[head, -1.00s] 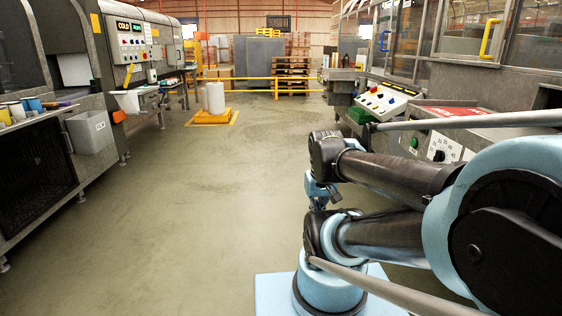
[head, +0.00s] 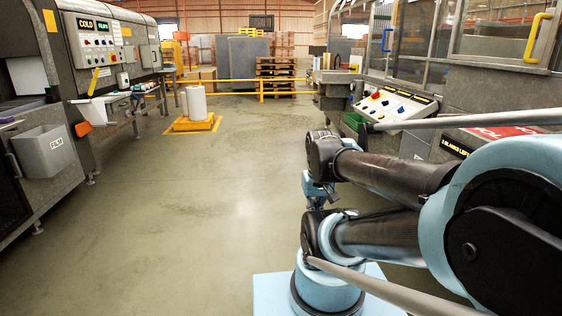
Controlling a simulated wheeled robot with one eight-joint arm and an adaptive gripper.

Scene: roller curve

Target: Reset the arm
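My arm is folded in on itself at the lower right of the head view, with its dark links and light-blue joints lying close together above my light-blue base. My gripper (head: 316,200) seems to be the small blue and dark end part hanging below the far black elbow joint. It is small and partly hidden by the lower joint, and its fingers cannot be made out. I see nothing held there.
Machines line the left, with a grey FILM bin (head: 44,151) and a COLD panel (head: 102,38). A white roll (head: 195,103) stands on a yellow floor base (head: 194,124). A button console (head: 398,105) is at right. Yellow rails (head: 240,81) cross the back. The middle floor is clear.

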